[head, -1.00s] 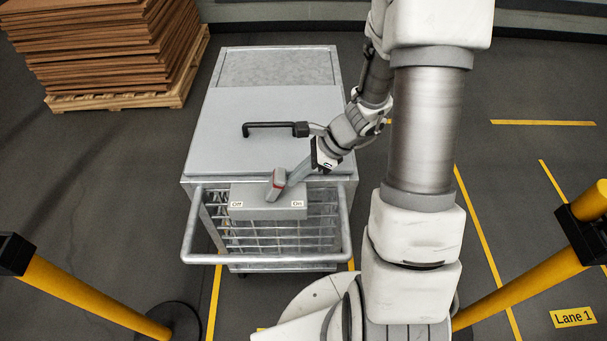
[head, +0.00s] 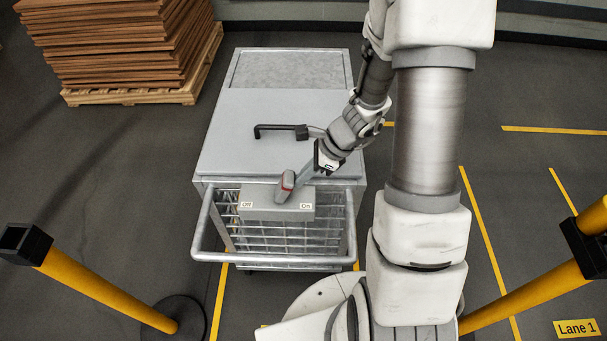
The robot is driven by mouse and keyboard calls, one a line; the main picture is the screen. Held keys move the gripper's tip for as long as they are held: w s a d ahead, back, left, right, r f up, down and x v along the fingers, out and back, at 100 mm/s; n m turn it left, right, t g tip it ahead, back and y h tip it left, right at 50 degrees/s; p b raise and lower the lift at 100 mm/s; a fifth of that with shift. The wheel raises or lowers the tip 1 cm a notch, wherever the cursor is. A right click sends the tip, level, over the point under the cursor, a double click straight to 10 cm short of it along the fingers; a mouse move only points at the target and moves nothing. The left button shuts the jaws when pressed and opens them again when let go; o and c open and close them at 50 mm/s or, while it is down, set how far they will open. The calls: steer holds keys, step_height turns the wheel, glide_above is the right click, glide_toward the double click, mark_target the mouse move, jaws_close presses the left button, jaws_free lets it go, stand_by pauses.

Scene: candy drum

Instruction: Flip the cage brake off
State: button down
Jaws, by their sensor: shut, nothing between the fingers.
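The cage brake is a grey box (head: 262,211) on the front of a wire cage cart. It has an "Off" label at its left end and an "On" label at its right end. My gripper (head: 297,177) is shut and empty, reaching in from the upper right. Its fingertips are at the right side of the lever; I cannot tell whether they touch it.
The cart's grey lid (head: 262,115) has a black handle (head: 280,130). A metal rail (head: 202,228) surrounds the brake box. Yellow barrier posts (head: 105,291) flank the front. A pallet of brown sheets (head: 130,95) stands at the back left.

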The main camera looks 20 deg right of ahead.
mark_target(283, 179)
steer(key=shift+a+r, duration=0.15)
steer(key=a+h+p, duration=0.1)
steer(key=p, duration=0.1)
steer(key=r+p, duration=0.1)
steer(key=p, duration=0.2)
steer(key=shift+w+a+r+g+h, duration=0.25)
steer(key=shift+a+g+h, duration=0.1)
steer(key=shift+g+h, duration=0.05)
steer(key=a+h+p, duration=0.1)
steer(key=p, duration=0.2)
steer(key=shift+w+a+r+h+p, duration=0.15)
steer(key=shift+w+a+h+p, duration=0.15)
steer(key=shift+a+h, duration=0.1)
steer(key=shift+w+a+p, duration=0.2)
steer(key=shift+a+p, duration=0.1)
steer(key=shift+a, duration=0.35)
steer(key=shift+w+a+p, duration=0.25)
steer(key=shift+a+p, duration=0.05)
steer(key=shift+a, duration=0.35)
steer(key=shift+w+a+p, duration=0.2)
steer(key=shift+a+p, duration=0.1)
steer(key=shift+a, duration=0.35)
